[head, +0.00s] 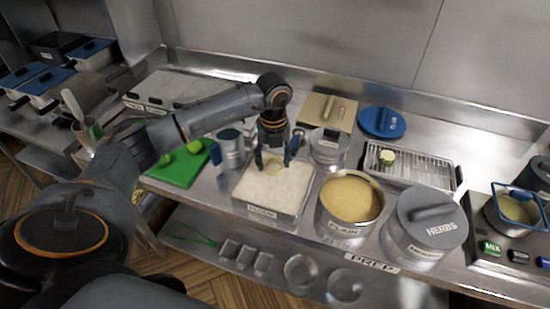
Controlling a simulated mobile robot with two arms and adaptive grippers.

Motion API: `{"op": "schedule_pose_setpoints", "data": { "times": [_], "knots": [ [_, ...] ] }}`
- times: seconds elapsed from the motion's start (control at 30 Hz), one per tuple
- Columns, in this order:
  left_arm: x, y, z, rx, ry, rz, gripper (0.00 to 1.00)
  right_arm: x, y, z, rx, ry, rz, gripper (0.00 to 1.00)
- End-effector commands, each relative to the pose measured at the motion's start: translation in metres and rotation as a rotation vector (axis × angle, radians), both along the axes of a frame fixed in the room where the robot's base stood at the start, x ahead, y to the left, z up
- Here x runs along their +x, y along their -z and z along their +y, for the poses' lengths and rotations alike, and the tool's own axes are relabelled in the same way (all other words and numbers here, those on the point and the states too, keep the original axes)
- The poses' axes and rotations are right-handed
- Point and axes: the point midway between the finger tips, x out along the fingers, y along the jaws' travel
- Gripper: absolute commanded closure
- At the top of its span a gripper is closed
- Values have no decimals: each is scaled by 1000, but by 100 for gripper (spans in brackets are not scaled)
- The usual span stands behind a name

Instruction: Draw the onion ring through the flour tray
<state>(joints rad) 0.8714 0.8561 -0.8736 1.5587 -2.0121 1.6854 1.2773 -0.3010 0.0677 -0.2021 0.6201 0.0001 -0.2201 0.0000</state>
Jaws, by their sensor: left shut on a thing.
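The flour tray (262,196) is a square metal tray filled with white flour on the counter in the middle of the head view. My left gripper (275,160) points down over the tray's back part. It is shut on the pale yellow onion ring (275,168), which shows between its blue fingers at the flour surface. I cannot tell how deep the ring sits in the flour. My right gripper is not in view.
A pot of yellow crumbs marked PLAIN (350,199) and a lidded HERBS pot (425,222) stand right of the tray. A wire rack (425,168) lies behind them. A green board (180,170) and a metal canister (231,150) are to the left.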

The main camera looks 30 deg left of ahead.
Motion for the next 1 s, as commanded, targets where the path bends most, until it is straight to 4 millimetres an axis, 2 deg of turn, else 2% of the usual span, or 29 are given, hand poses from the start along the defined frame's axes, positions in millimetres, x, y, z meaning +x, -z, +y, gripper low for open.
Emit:
{"op": "schedule_pose_setpoints", "data": {
  "times": [0.03,0.6,0.77,1.0],
  "knots": [
    [0,10,0,0,1,1,61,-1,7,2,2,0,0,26],
    [0,76,-1,0,1,0,61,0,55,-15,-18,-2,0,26],
    [0,83,-1,-1,1,-1,61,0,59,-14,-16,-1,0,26],
    [0,82,-1,-1,1,-1,61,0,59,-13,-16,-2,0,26]
  ]
}}
